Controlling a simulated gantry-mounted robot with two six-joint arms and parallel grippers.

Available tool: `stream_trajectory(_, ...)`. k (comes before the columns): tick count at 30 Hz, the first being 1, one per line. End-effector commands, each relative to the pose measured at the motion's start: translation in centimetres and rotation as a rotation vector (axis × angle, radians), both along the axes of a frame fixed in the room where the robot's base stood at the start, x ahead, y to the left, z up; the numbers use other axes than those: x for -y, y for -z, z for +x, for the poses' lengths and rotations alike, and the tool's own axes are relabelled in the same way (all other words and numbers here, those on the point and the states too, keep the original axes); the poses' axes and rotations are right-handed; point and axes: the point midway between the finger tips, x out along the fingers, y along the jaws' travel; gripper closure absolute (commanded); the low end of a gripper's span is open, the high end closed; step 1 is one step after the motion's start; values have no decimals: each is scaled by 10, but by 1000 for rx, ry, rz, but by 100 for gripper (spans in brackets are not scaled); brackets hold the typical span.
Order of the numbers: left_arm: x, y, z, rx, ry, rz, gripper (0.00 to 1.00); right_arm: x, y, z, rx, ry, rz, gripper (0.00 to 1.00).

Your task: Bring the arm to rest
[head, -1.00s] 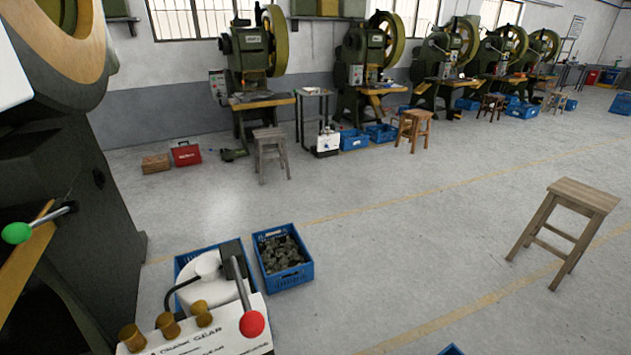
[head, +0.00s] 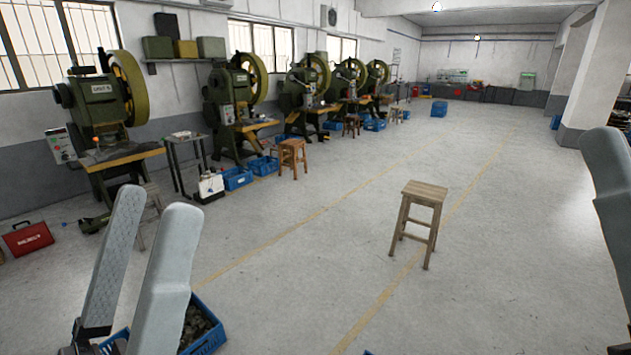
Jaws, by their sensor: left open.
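My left gripper (head: 157,200) is at the lower left of the head view. Its two grey fingers point up and stand apart, with nothing between them; the floor and part of a stool show through the gap. A grey rounded part of my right gripper (head: 612,185) shows at the right edge; only one finger is visible, so its opening is hidden. No copper coil can be made out.
A blue crate (head: 209,337) of dark pieces is on the floor behind the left fingers. A wooden stool (head: 425,195) stands on the open floor. Green presses (head: 105,100) line the left wall, with a red toolbox (head: 28,239) nearby.

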Motion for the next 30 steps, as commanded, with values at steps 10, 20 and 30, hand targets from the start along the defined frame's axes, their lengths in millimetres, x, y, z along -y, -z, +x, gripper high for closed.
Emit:
stream_trajectory(10,-75,-139,-3,-83,-589,243,0,0,-94,0,1,0,0,50)
stream_trajectory(20,-74,-289,-3,-85,-582,242,0,0,-246,0,0,0,0,50)
stream_trajectory(30,-74,-433,-2,-87,-580,243,0,0,-390,0,0,0,0,50)
